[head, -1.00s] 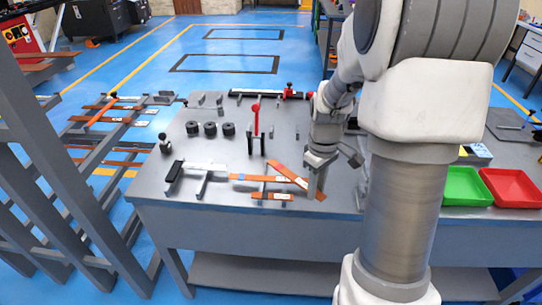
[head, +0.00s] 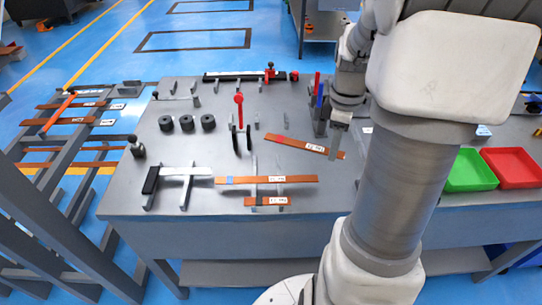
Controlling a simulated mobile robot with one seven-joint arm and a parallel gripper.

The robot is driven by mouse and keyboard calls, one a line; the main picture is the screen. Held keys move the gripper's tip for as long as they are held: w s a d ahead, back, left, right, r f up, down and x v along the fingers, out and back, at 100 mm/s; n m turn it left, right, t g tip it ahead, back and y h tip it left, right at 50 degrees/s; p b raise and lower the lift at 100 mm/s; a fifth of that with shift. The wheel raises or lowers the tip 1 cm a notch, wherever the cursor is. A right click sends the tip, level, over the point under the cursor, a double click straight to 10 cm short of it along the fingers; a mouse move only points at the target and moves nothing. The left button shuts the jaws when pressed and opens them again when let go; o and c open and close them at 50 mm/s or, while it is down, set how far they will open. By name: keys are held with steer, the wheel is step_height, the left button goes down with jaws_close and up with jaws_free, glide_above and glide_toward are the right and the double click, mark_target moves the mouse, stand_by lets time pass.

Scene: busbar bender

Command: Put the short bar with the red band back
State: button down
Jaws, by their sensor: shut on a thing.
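My gripper (head: 334,152) is shut on a copper-coloured bar (head: 290,143) with a white label, near its right end. The bar sits behind the other bars in the picture, tilted down to the right, and seems lifted above the bench. A longer copper bar with a blue band (head: 265,180) lies across supports on the bench. A shorter bar with a dark band (head: 265,201) lies in front of it.
On the grey bench (head: 330,227) stand black rollers (head: 187,123), a red-handled lever (head: 238,112) and upright red and blue handles (head: 319,90) close to my gripper. A rack with labelled bars (head: 80,120) is at left. Green (head: 470,171) and red (head: 512,168) trays are at right.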

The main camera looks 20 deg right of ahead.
steer(key=shift+w+a+f+b, duration=0.2)
steer(key=shift+w+a+f, duration=0.8)
steer(key=shift+w+f, duration=0.65)
steer(key=shift+w+a+f+b, duration=0.15)
steer(key=shift+w+a+f, duration=0.85)
steer(key=shift+w+f, duration=0.65)
steer(key=shift+w+a+f+b, duration=0.2)
steer(key=shift+w+a+f, duration=0.95)
steer(key=shift+f, duration=0.85)
steer(key=shift+w+d, duration=0.15)
steer(key=shift+f+b, duration=0.4)
steer(key=shift+f, duration=0.2)
steer(key=c, duration=0.6)
jaws_free()
steer(key=shift+r, duration=0.1)
